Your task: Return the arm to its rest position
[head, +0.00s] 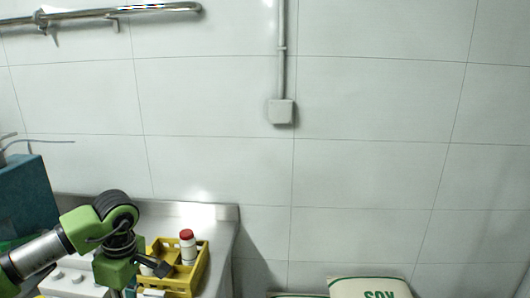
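My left arm comes in from the lower left, with its green and black wrist over the left part of the steel counter. My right arm and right gripper are not in view.
The yellow crate (203,270) holds a white bottle with a red cap (187,246). A teal box-like thing (27,195) stands at the left. Sacks (368,288) show at the bottom right. A rail (150,9) and a switch box (281,111) are on the tiled wall.

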